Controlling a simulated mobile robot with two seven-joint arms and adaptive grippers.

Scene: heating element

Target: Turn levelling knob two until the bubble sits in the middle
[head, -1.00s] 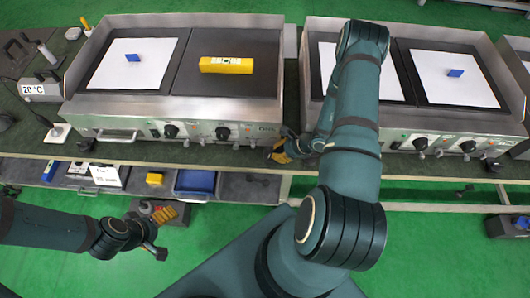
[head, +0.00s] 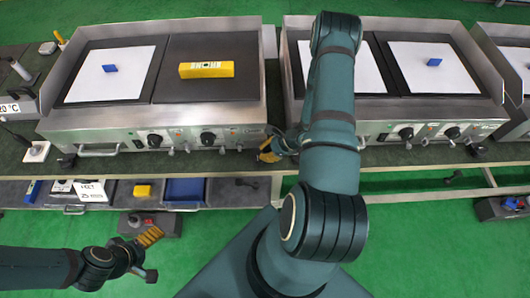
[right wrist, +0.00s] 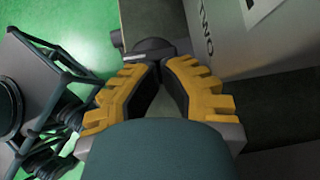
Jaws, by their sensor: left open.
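The yellow spirit level (head: 206,70) lies on the dark right plate of the left griddle (head: 170,125); its bubble is too small to read. My right gripper (head: 268,152) is low at that griddle's front right corner. In the right wrist view its yellow-padded fingers (right wrist: 160,68) converge at a dark levelling knob (right wrist: 149,48), beside a metal panel marked TWO (right wrist: 205,35). The fingers look shut on the knob, whose lower part they hide. My left gripper (head: 152,256) is open and empty, away from the griddle at lower left.
A second griddle (head: 400,125) stands to the right, partly behind my right arm. A shelf below the left griddle holds a blue tray (head: 188,190), a yellow block (head: 142,190) and a printed card (head: 91,191).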

